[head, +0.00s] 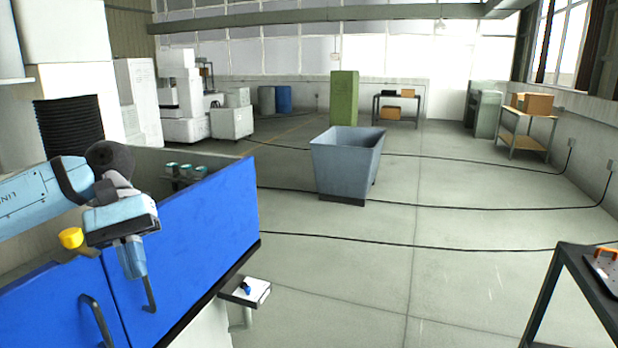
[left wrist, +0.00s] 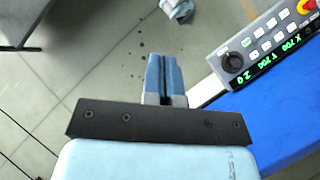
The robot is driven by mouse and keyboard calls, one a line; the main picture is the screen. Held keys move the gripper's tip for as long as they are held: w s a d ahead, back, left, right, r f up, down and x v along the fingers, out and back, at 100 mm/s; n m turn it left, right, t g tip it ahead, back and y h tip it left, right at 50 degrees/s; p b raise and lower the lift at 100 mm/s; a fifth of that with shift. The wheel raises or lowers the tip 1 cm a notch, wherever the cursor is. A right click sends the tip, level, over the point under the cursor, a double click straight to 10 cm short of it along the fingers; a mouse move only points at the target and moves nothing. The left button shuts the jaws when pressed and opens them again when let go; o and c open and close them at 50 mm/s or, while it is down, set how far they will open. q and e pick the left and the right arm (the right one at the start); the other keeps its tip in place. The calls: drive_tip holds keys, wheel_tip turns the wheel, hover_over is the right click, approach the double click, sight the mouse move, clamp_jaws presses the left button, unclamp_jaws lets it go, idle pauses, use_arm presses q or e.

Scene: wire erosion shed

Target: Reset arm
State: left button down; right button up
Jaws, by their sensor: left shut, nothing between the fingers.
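My left arm comes in from the left in the head view. My left gripper (head: 134,268) points down in front of the blue machine panels (head: 212,222), with a dark door handle (head: 97,320) to its lower left. In the left wrist view the light blue fingers of the left gripper (left wrist: 166,72) are together, with nothing between them. Beyond them is grey floor. My right gripper is in neither view.
A control panel (left wrist: 268,55) with a green readout is right of the fingers in the wrist view. A small shelf (head: 246,291) juts from the machine. A grey bin (head: 347,163) stands on the floor, crossed by black cables. A dark table (head: 572,275) is at right. The middle floor is open.

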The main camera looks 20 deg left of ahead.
use_arm(q)
drive_tip(key=w+d+f+n+t+h+p, duration=0.2)
drive_tip(key=w+d+f+n+t+h, duration=0.45)
drive_tip(key=n, duration=0.85)
drive_tip(key=w+d+f+n+t+h+p, duration=0.1)
drive_tip(key=w+d+f+n+t+h, duration=0.2)
drive_tip(key=d+f+n+t+h, duration=0.8)
drive_tip(key=s+f+n+t+y+p, duration=0.15)
drive_tip(key=f+n+y, duration=0.35)
drive_tip(key=n+y, duration=0.55)
drive_tip(key=s+f+n+t+y, duration=0.2)
drive_tip(key=f+n+y, duration=0.45)
drive_tip(key=n, duration=0.75)
drive_tip(key=s+d+f+n+g+y, duration=0.2)
drive_tip(key=s+f+n+g, duration=0.1)
drive_tip(key=s+f+n, duration=0.2)
drive_tip(key=s+d+f+n+g+y+p, duration=0.1)
drive_tip(key=s+d+f+n+g+y, duration=0.1)
drive_tip(key=s+f+n, duration=0.3)
wheel_tip(320, 180, down, 2)
drive_tip(key=shift+s+f+g, duration=0.1)
drive_tip(key=shift+s+g, duration=0.3)
drive_tip(key=shift+g, duration=0.2)
drive_tip(key=shift+a, duration=0.2)
